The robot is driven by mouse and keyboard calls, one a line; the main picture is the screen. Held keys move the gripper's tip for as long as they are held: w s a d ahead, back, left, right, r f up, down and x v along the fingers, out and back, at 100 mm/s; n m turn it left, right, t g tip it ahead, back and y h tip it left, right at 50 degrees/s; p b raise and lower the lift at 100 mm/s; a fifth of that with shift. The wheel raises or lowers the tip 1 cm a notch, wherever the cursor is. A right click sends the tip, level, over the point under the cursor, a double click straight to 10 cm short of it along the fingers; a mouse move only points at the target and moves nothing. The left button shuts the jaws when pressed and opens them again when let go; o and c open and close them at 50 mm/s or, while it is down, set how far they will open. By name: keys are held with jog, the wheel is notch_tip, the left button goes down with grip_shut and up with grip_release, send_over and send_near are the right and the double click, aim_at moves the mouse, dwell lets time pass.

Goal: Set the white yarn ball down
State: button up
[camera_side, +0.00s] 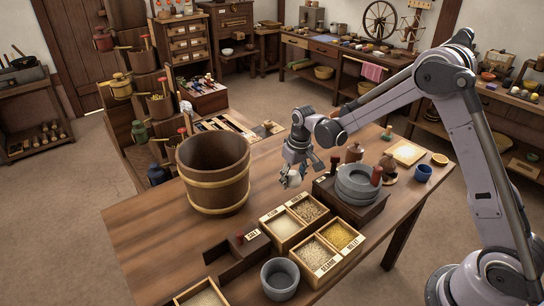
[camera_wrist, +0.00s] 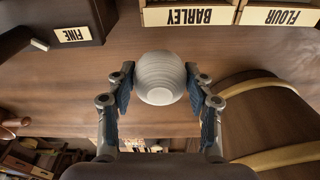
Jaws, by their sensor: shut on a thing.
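The white yarn ball (camera_wrist: 160,78) sits between the two fingers of my gripper (camera_wrist: 160,88) in the wrist view. The blue-grey finger pads press on it from both sides. In the side view my gripper (camera_side: 292,178) hangs over the wooden table (camera_side: 160,232), between the wooden bucket and the stone quern. The ball (camera_side: 291,179) shows there only as a small pale patch, partly covered by the fingers. Bare table top lies beneath it in the wrist view. I cannot tell whether the ball touches the table.
The large bucket (camera_side: 214,172) stands left of my gripper. The quern (camera_side: 358,184) on its dark base is to the right. Grain boxes (camera_side: 311,230), one labelled BARLEY in the wrist view (camera_wrist: 190,16), stand in front. The table's left part is clear.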

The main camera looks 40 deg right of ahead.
jog(key=shift+f, duration=2.95)
jog(key=shift+f, duration=0.1)
jog(key=o, duration=1.2)
jog(key=shift+c, duration=0.2)
